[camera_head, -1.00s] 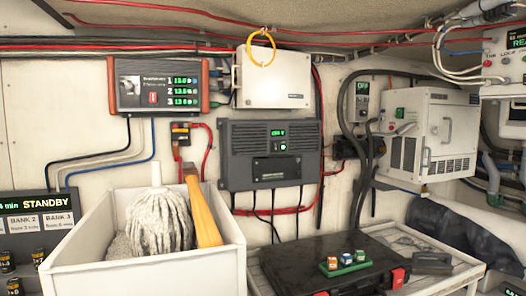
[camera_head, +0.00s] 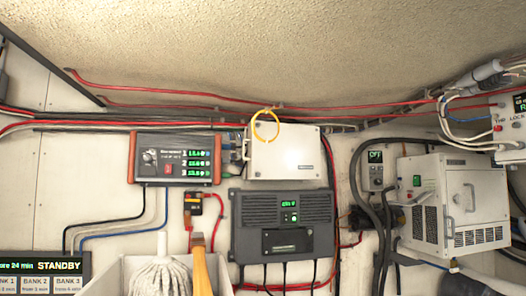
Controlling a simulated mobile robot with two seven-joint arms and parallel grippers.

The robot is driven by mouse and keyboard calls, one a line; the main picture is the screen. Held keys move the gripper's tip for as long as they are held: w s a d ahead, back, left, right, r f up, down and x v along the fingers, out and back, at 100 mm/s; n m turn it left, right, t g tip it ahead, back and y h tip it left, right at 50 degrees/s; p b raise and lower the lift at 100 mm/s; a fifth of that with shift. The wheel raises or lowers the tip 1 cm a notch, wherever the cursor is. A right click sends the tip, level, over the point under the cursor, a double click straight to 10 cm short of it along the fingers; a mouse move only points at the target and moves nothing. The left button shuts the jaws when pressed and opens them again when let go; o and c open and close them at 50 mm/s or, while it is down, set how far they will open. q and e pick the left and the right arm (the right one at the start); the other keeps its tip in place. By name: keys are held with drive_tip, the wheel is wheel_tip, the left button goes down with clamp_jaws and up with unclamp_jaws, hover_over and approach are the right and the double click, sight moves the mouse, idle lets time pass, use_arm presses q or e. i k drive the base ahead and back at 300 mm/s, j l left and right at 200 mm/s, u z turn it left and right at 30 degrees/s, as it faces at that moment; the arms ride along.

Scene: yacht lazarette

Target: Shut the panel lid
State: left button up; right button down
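No gripper of mine is in view. A white wall box (camera_head: 285,157) hangs at the upper middle, with a yellow loop (camera_head: 265,125) at its top edge. Its flat front faces me; I cannot tell whether this front is the panel lid or whether it is fully shut. Another white panel (camera_head: 508,128) with a display, a red button and cables is cut off by the right edge. No lid is plainly standing open.
A red-framed display unit (camera_head: 175,158), a dark grey charger (camera_head: 282,224) and a white vented cabinet (camera_head: 455,204) are on the wall. Red and black cables run across it. Below, a white bin (camera_head: 118,274) holds a mop (camera_head: 160,276) and a yellow-orange handle (camera_head: 199,268).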

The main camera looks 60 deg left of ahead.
sight(295, 153)
drive_tip(key=i+l, duration=0.65)
drive_tip(key=l, duration=0.15)
drive_tip(key=u, duration=3.3)
drive_tip(key=k+l, duration=0.05)
